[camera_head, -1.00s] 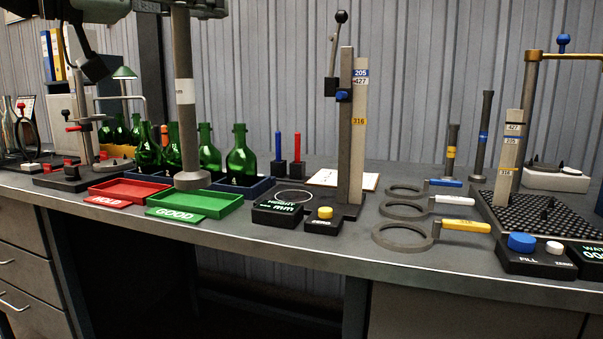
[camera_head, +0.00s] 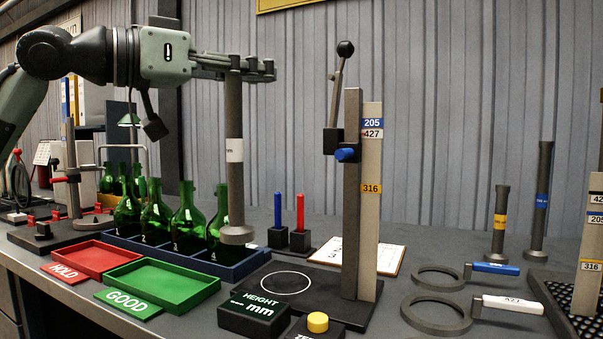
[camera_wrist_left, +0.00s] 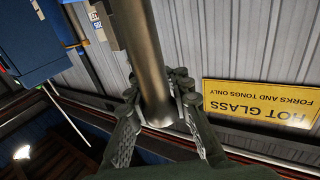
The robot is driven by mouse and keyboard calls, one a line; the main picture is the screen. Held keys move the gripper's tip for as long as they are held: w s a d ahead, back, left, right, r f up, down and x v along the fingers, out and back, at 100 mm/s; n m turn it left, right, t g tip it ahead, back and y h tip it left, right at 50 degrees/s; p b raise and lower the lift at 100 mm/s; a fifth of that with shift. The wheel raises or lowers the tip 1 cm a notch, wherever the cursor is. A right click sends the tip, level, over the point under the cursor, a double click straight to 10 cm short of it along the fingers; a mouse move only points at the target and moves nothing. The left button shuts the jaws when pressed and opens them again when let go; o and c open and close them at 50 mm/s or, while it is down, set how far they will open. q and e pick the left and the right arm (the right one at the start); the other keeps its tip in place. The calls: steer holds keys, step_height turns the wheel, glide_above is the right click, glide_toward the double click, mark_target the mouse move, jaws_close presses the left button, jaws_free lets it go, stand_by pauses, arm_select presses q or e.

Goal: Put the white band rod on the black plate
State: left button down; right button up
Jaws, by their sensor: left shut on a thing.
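My left gripper (camera_head: 238,68) is shut on the top of the white band rod (camera_head: 235,190), a dark grey rod with a white band at mid-length and a flared foot. The rod hangs upright, its foot in front of the last green bottle in the picture. In the left wrist view the fingers (camera_wrist_left: 160,105) close around the rod (camera_wrist_left: 148,60). The black plate (camera_head: 335,318) lies flat under the height gauge, with a white circle marked on it. The rod's foot is up and left of that circle in the picture, apart from it. My right gripper is not in view.
The gauge post (camera_head: 352,220) with its lever stands on the plate's right side. A HEIGHT display (camera_head: 252,315) and yellow-button box (camera_head: 318,322) sit in front. A green GOOD tray (camera_head: 165,287), red tray (camera_head: 90,259) and bottle rack (camera_head: 215,258) are left; ring gauges (camera_head: 437,312) are right.

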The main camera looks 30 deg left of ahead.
arm_select(q)
steer(key=w+d+f+b, duration=0.1)
steer(key=w+f, duration=0.8)
steer(key=f, duration=0.1)
steer(key=shift+w+d, duration=0.35)
steer(key=shift+w, duration=0.05)
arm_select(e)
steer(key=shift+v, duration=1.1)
arm_select(q)
steer(key=shift+f, duration=0.1)
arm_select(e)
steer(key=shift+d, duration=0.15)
arm_select(q)
steer(key=c, duration=1.4)
jaws_free()
steer(key=shift+o, duration=0.2)
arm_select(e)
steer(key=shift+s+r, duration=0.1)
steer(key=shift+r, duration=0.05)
